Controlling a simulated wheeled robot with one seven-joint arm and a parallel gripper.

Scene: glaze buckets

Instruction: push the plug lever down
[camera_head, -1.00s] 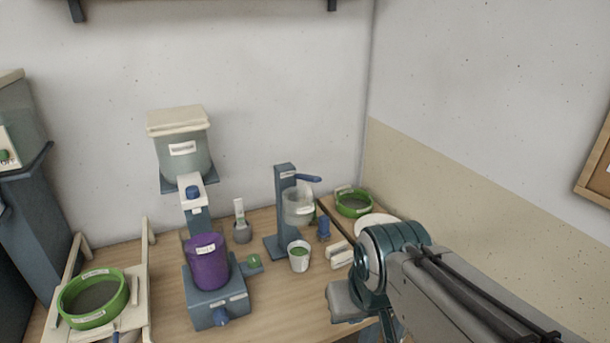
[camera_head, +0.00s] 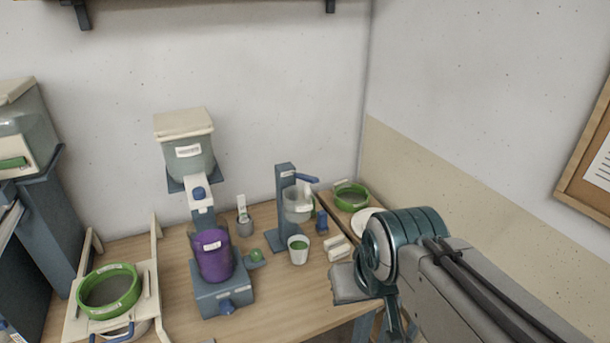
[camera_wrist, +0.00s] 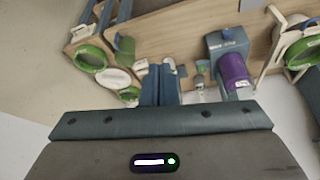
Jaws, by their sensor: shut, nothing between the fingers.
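The plug lever is the blue lever (camera_head: 308,179) near the top of a slate-blue stand (camera_head: 285,205), and it slopes slightly down to the right. A clear cup (camera_head: 297,207) hangs on the stand below the lever. My gripper (camera_wrist: 160,72) is shut and empty in the wrist view, its two fingers together above the table. In the head view my wrist is at the lower right, well apart from the lever, and the fingertips cannot be made out. I cannot make out the lever in the wrist view.
A white cup with green contents (camera_head: 298,249) stands in front of the stand. A purple bucket (camera_head: 213,256) sits on a blue base to the left. A green sieve (camera_head: 351,196) and a white plate (camera_head: 362,221) lie to the right. A wooden noticeboard hangs on the right wall.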

